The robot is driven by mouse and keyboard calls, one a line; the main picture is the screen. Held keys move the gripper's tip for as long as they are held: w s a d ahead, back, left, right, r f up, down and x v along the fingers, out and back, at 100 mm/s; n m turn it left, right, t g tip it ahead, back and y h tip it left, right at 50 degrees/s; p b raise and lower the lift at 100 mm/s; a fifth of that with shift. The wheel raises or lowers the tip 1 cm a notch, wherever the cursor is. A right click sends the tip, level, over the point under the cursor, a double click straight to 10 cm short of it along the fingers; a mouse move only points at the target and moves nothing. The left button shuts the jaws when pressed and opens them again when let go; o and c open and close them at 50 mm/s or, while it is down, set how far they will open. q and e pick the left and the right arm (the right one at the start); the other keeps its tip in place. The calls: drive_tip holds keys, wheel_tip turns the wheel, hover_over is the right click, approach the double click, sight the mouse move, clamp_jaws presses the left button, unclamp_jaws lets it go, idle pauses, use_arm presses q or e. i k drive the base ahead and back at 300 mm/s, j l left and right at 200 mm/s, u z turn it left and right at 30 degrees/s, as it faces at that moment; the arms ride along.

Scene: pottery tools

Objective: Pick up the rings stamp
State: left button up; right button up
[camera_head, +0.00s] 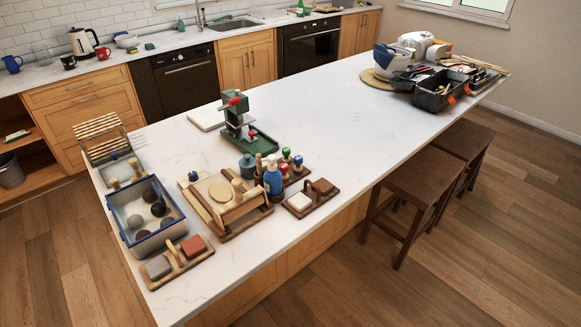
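A small group of stamp-like tools with round coloured knobs stands on a wooden board (298,179) near the middle of the island. One has a blue knob (298,160), one a green-topped knob (286,152) and one a red knob (284,168). Their stamping faces are hidden, so I cannot tell which one is the rings stamp. A blue bottle (272,177) stands close on their left and partly hides the board. Neither of my grippers is in view.
Close around are a wooden roller frame (240,208), a green press (237,116), a board with blocks (311,197) and a blue-rimmed tray of balls (121,222). A black toolbox (440,91) sits far right. The island's middle is clear. Stools (425,182) stand along the right side.

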sight(298, 159)
drive_tip(key=i+l, duration=0.2)
drive_tip(key=l, duration=0.2)
drive_tip(key=i+l, duration=0.2)
drive_tip(key=l, duration=0.2)
drive_tip(key=i+l+u, duration=0.1)
drive_tip(key=l, duration=0.2)
drive_tip(key=i+l+u, duration=0.1)
drive_tip(key=l, duration=0.25)
drive_tip(key=i+l+u, duration=0.1)
drive_tip(key=i+l, duration=0.15)
drive_tip(key=l, duration=0.1)
